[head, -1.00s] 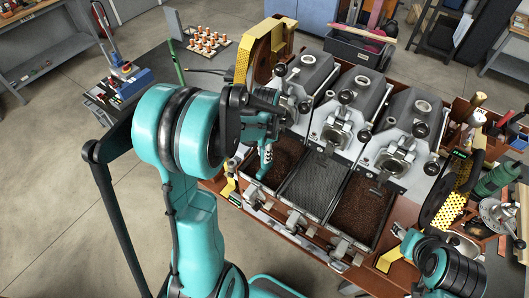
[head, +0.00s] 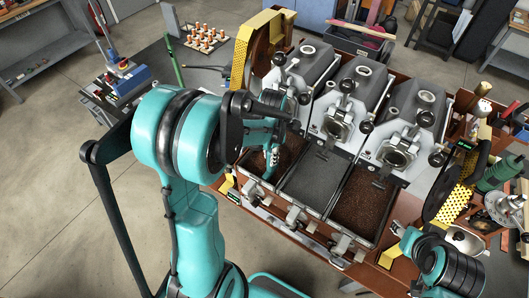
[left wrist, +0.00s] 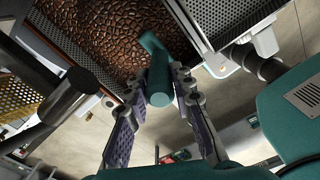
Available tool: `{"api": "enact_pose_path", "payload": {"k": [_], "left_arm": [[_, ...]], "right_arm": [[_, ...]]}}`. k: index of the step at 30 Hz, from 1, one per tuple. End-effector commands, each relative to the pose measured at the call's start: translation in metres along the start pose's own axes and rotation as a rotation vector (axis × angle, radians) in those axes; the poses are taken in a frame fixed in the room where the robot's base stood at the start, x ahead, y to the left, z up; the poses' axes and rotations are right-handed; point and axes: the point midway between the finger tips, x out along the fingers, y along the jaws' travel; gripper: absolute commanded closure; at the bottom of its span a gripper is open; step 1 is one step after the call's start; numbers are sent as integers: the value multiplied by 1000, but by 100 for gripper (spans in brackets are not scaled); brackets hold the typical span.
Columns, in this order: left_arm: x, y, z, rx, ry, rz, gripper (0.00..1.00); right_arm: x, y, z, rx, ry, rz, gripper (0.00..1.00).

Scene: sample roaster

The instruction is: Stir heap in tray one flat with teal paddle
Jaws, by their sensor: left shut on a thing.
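My left gripper (head: 271,148) reaches over the leftmost tray (head: 261,186) in the head view. In the left wrist view its two fingers (left wrist: 160,88) are shut on the teal paddle (left wrist: 157,72). The paddle's lower end is at the brown beans (left wrist: 100,42); whether it presses into them is unclear. In the head view the paddle (head: 271,163) is a small teal piece under the gripper. The beans (head: 288,157) show to its right; my arm hides part of the tray, and the heap's height is hard to judge. My right gripper does not show, only part of my right arm.
A grey, seemingly bare middle tray (head: 308,181) and a right tray of dark beans (head: 364,207) stand alongside. Three grey roaster units (head: 345,100) rise behind them. A yellow perforated guard (head: 240,62) stands close behind the left arm.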

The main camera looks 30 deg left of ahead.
Motion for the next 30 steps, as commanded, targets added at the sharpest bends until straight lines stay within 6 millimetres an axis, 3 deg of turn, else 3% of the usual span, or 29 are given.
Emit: {"api": "enact_pose_path", "payload": {"k": [7,17,30], "left_arm": [[0,-21,11,1,0,0,100],[0,-22,11,-1,0,0,100],[1,23,-12,-5,0,0,100]], "right_arm": [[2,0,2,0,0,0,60],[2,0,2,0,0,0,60],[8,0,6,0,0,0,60]]}}
